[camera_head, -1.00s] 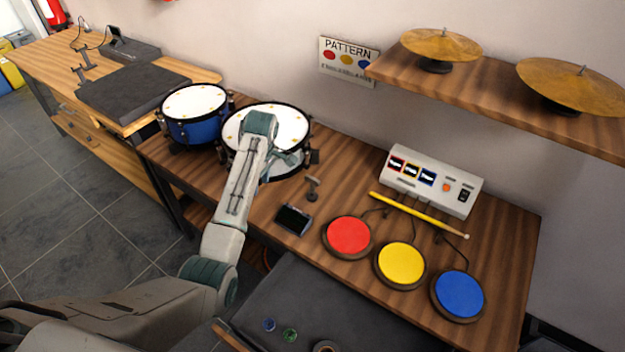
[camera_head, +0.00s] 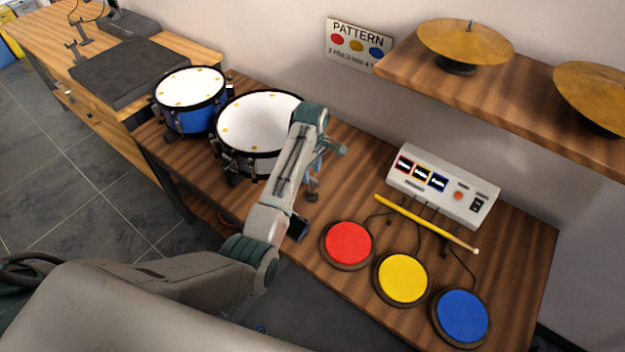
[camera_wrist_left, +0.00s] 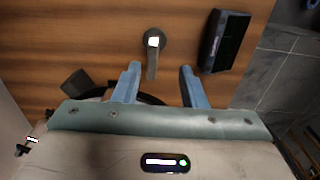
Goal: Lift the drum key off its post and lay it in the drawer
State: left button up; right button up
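The small grey post with the drum key (camera_head: 313,185) stands on the wooden bench, behind the red pad and partly covered by my left gripper (camera_head: 334,148). In the left wrist view the post and key (camera_wrist_left: 152,57) show as a round dark base, a pale square and a narrow grey bar; I cannot tell key from post there. My left gripper (camera_wrist_left: 160,68) is open, its two blue fingers apart, with the bar's near end between them and nothing gripped. A dark surface (camera_head: 310,310) below the bench front is mostly behind my arm; I cannot tell if it is the drawer. My right gripper is not in view.
A black-screened device (camera_wrist_left: 225,42) lies close to the post. A white drum (camera_head: 262,118) and a blue drum (camera_head: 190,115) stand left. Red (camera_head: 348,243), yellow (camera_head: 403,277) and blue pads, a yellow stick (camera_head: 425,222) and a white console (camera_head: 443,185) are right. A cymbal shelf (camera_head: 530,85) overhangs.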

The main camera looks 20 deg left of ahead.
aim_at(312, 178)
pick_arm(q)
jog(key=f, duration=0.1)
jog(key=f+p, duration=0.1)
jog(key=f, duration=0.1)
jog(key=w+f, duration=0.1)
jog(key=f, duration=0.1)
jog(key=shift+f+p, duration=0.2)
jog(key=shift+p, duration=0.1)
jog(key=shift+f, duration=0.4)
jog(key=shift+c, duration=0.5)
grip_shut()
